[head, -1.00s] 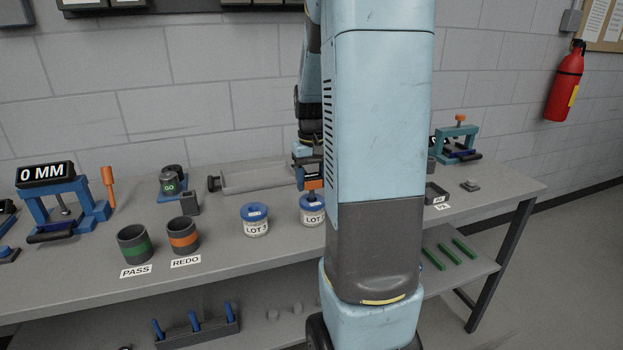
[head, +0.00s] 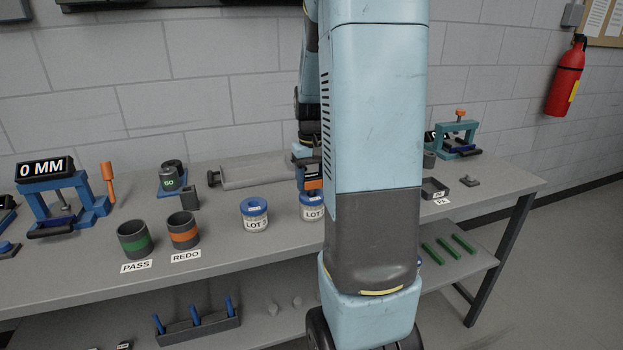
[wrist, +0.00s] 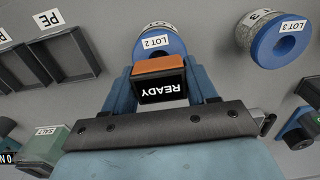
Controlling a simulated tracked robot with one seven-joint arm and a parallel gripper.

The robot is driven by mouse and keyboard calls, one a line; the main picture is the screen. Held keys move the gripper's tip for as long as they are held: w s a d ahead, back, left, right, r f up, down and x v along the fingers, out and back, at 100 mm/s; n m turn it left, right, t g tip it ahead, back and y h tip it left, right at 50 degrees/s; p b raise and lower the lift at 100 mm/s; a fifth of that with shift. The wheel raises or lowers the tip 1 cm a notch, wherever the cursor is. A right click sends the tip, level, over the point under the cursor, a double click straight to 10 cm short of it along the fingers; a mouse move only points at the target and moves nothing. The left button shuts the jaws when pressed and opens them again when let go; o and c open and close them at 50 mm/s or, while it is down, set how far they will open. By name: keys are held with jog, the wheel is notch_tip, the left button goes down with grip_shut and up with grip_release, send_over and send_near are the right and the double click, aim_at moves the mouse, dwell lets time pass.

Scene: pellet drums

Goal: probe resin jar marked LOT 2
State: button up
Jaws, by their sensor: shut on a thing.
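The resin jar marked LOT 2 (wrist: 173,45) has a blue lid ring and pale body; it stands upright on the bench. In the head view the jar (head: 313,213) is partly hidden by my arm. My gripper (head: 308,172) is right above it, shut on an orange-and-dark probe (head: 313,184). In the wrist view the probe (wrist: 160,68) sits between the fingers, its screen reading READY. The probe's lower end is hidden, so I cannot tell whether it is in the jar's opening. The jar marked LOT 3 (head: 255,221) stands to the left.
PASS cup (head: 133,246) with a green band and REDO cup (head: 183,236) with an orange band stand left. A blue gauge reading 0 MM (head: 45,170) stands far left. Small trays (head: 433,192) stand right.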

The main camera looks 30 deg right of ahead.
jog(key=shift+f, duration=0.65)
dwell(0.3)
jog(key=o, duration=1.2)
jog(key=shift+c, duration=0.2)
jog(key=shift+r, duration=0.1)
notch_tip(320, 180, up, 14)
jog(key=shift+f, duration=0.2)
jog(key=s+a+r+n+t, duration=0.3)
jog(key=s+a+t, duration=0.2)
jog(key=s+a, duration=1.2)
jog(key=shift+s+a+t, duration=0.2)
jog(key=shift+a+t, duration=0.1)
jog(key=shift+a, duration=0.95)
